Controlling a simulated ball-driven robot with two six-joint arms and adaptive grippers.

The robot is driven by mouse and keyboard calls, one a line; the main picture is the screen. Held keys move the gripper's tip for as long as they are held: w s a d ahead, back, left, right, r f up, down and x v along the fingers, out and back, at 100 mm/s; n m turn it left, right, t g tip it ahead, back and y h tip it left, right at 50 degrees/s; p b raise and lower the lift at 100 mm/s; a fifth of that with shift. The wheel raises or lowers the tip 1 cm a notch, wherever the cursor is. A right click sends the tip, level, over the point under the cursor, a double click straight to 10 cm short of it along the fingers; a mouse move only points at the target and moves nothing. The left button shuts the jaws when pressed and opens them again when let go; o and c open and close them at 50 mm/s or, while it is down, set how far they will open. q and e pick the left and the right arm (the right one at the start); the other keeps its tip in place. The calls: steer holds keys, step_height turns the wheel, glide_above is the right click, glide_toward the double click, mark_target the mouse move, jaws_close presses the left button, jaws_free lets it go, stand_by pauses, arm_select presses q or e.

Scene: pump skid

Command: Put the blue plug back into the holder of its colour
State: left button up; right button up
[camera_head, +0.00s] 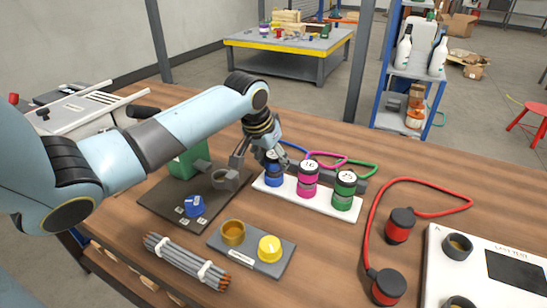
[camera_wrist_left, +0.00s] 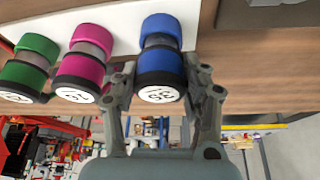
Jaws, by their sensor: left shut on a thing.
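The blue plug (camera_head: 275,180) has a black cap with a white label and stands upright at the left end of the white holder strip (camera_head: 318,200). In the left wrist view the blue plug (camera_wrist_left: 160,66) is in line with the blue holder collar (camera_wrist_left: 160,28), with a short grey part showing between them; I cannot tell how deep it sits. My left gripper (camera_head: 259,160) is shut on the blue plug, one finger on each side in the left wrist view (camera_wrist_left: 163,92). The magenta plug (camera_head: 308,178) and green plug (camera_head: 344,190) stand beside it. My right gripper is not in view.
Left of the strip, a dark mat (camera_head: 160,200) carries a green box (camera_head: 186,163) and a blue piece (camera_head: 194,206). In front are a small tray (camera_head: 262,268) and a rod bundle (camera_head: 187,262). Red plugs (camera_head: 398,226) and a white box (camera_head: 437,262) are at right.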

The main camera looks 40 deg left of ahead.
arm_select(q)
steer(key=o, duration=1.4)
steer(key=shift+c, duration=0.2)
steer(key=v, duration=1.2)
